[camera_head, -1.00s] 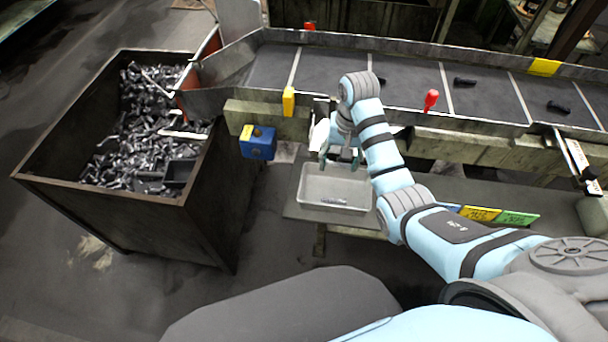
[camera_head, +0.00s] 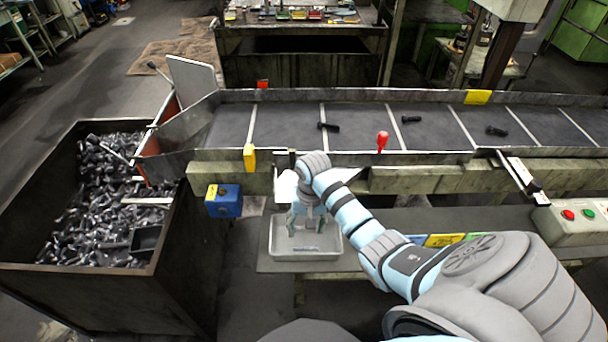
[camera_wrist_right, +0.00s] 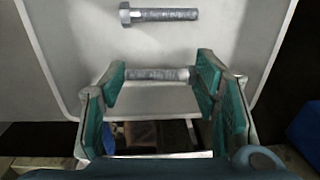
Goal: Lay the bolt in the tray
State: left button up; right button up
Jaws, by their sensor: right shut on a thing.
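The grey tray (camera_head: 283,256) sits on a low surface in front of the conveyor. My right gripper (camera_head: 305,226) points down over it in the head view. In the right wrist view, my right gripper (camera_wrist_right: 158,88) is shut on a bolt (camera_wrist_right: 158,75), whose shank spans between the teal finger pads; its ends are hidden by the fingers. Another bolt (camera_wrist_right: 160,16) lies on the tray floor, apart from the held one; the tray (camera_wrist_right: 215,50) fills much of that view. Whether the held bolt touches the floor cannot be told. My left gripper is not in view.
Several bolts, one of them here (camera_head: 328,126), lie on the conveyor (camera_head: 370,135) behind the tray. A large dark bin (camera_head: 180,270) full of bolts stands at the left. A blue box (camera_head: 223,203) is left of the tray; a control box (camera_head: 575,222) is at the right.

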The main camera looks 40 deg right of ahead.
jog(key=shift+f, duration=0.15)
jog(key=shift+f, duration=0.5)
jog(key=o, duration=1.3)
jog(key=shift+r, duration=0.1)
notch_tip(320, 180, up, 9)
jog(key=shift+s+d+f, duration=0.1)
jog(key=shift+d+f, duration=0.05)
jog(key=shift+f, duration=0.1)
